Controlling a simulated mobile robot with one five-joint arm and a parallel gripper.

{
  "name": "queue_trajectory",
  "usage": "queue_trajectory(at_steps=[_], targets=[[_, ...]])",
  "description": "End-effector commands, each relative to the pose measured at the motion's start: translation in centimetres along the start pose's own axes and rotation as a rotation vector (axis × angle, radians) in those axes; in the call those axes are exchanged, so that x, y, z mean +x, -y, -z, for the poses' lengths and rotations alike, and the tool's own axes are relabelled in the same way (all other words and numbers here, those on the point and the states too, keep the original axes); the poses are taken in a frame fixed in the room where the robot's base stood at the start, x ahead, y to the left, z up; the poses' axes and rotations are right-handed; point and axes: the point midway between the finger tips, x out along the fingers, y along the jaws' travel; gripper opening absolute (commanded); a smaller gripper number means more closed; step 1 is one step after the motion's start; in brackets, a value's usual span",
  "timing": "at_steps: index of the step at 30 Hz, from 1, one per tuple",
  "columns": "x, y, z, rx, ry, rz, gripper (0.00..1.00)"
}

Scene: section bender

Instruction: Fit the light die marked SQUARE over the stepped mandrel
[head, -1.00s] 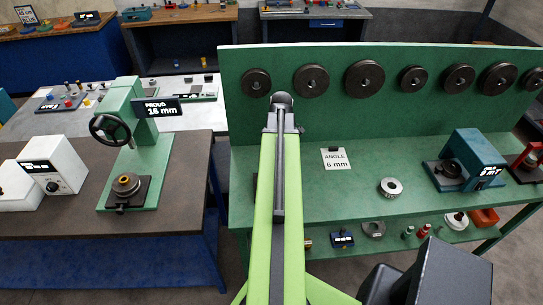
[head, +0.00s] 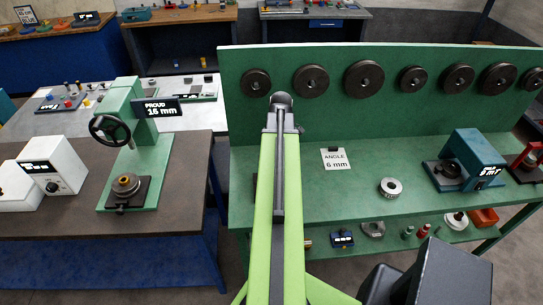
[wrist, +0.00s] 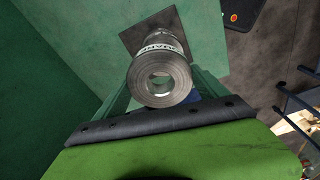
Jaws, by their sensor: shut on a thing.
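My gripper (head: 283,112) is at the far end of my raised green arm, in front of the left part of the green back panel. It is shut on a light grey metal die (wrist: 160,75) with a round bore and a white label, partly readable as SQUARE. The die's grey end also shows at the arm tip in the head view (head: 281,99). A stepped round metal piece (head: 126,184), possibly the mandrel, stands on a dark square base on the left bench, apart from my arm in the head view. A dark square plate (wrist: 142,30) shows beyond the die.
A green press (head: 120,105) with a handwheel and a PROUD sign (head: 161,107) stands on the left bench. Dark discs (head: 364,78) hang on the green panel. A light ring (head: 390,187) and an ANGLE card (head: 337,159) lie on the right bench.

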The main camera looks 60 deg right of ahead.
Motion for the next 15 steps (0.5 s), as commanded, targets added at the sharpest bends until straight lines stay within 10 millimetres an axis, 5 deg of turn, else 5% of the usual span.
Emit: queue_trajectory(at_steps=[15], targets=[[0.35, 0.02, 0.04, -0.001, 0.0, 0.0, 0.18]])
